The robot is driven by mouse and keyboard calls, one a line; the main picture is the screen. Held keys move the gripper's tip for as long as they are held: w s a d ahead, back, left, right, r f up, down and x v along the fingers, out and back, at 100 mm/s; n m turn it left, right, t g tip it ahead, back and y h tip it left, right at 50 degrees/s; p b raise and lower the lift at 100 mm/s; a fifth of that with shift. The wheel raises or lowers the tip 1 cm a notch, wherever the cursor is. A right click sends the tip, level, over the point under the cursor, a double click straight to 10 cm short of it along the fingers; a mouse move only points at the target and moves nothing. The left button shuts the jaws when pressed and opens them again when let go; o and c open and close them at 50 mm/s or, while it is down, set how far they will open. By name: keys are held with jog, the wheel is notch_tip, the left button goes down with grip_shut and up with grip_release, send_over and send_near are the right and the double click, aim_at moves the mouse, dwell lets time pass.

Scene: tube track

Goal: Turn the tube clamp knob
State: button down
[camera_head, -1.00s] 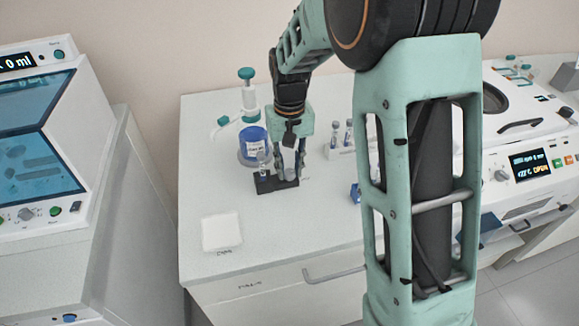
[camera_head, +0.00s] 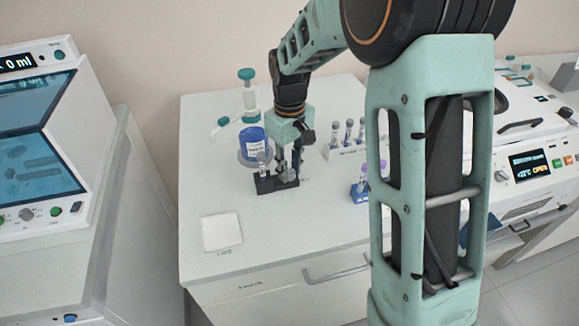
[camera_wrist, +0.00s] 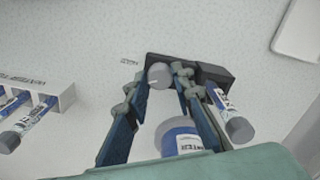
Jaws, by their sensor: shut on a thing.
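The tube clamp has a dark base (camera_head: 277,185) on the bench, and its base also shows in the wrist view (camera_wrist: 215,76). A round grey knob (camera_wrist: 160,74) sits at one end of the base. My gripper (camera_head: 290,172) points down over the clamp's right part. In the wrist view, its two blue-grey fingers (camera_wrist: 161,80) are shut on the knob, one on each side. A labelled tube with a grey cap (camera_wrist: 231,118) stands at the clamp's other end, beside my fingers. In the head view the tube (camera_head: 262,165) is left of my gripper, and the knob is hidden.
A blue-labelled bottle (camera_head: 253,145) stands close behind the clamp. A rack of several tubes (camera_head: 347,148) and a small blue rack (camera_head: 361,190) stand to the right. A white square pad (camera_head: 222,231) lies in front. The bench's front middle is clear.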

aim_at(289, 172)
jog(key=n+p, duration=0.1)
jog(key=n, duration=0.5)
jog(key=shift+r+n, duration=0.1)
jog(key=shift+n, duration=0.2)
jog(key=n+p, duration=0.2)
jog(key=n, duration=0.4)
jog(key=shift+p, duration=0.35)
jog(key=c, duration=1.7)
grip_release()
jog(key=shift+o, duration=0.2)
notch_tip(289, 172, up, 12)
